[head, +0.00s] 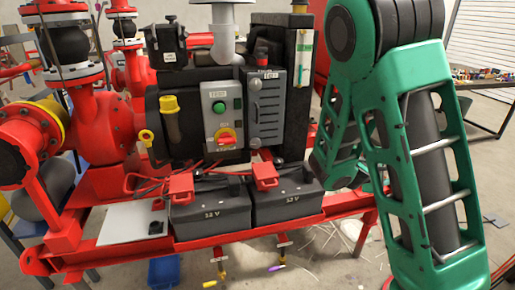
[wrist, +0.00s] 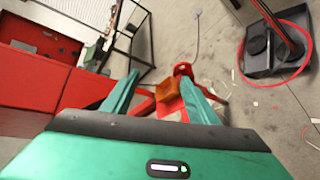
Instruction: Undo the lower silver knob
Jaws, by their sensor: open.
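The grey louvred cover (head: 270,108) is on the dark upright housing in the middle of the head view. Small silver knobs sit along its left edge: an upper one (head: 254,84) and a lower one (head: 256,142), which is small and hard to make out. My gripper (wrist: 159,78) shows in the wrist view with its two green fingers apart and nothing held between them. It points toward the floor and a red stand, away from the cover. The gripper itself does not show clearly in the head view, where my green arm fills the right side.
A grey switch box (head: 222,115) with green and red-yellow buttons stands left of the cover. Two black batteries (head: 212,205) with red clamps sit below on the red skid frame (head: 190,240). A red cabinet (wrist: 35,75) and an orange block (wrist: 168,92) show in the wrist view.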

